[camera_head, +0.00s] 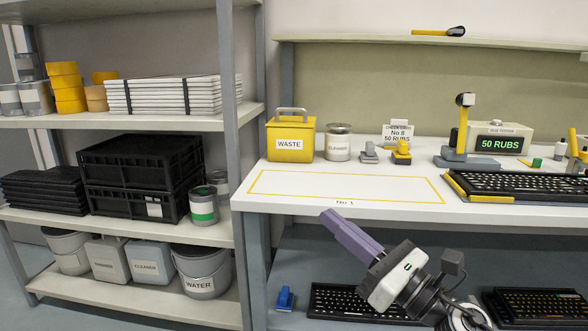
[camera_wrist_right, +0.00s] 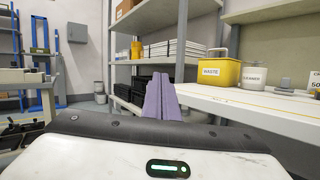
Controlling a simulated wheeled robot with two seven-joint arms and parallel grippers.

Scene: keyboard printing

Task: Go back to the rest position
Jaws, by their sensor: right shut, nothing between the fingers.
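My right gripper (camera_head: 338,228) shows in the head view in front of the white workbench (camera_head: 290,205), below its top and over the lower shelf. Its purple fingers are together with nothing between them, and they point up and to the left. In the right wrist view the shut fingers (camera_wrist_right: 160,83) point away, toward the shelf rack and the left end of the bench. The gripper touches nothing that I can see. My left gripper is not in either view.
On the bench stand a yellow waste box (camera_head: 291,140), a cleaner can (camera_head: 338,143), a counter box (camera_head: 500,138) and a keyboard (camera_head: 520,186). The yellow-outlined area (camera_head: 345,187) is empty. A shelf rack (camera_head: 230,60) stands left. Below lie a keyboard (camera_head: 340,298) and a blue item (camera_head: 285,298).

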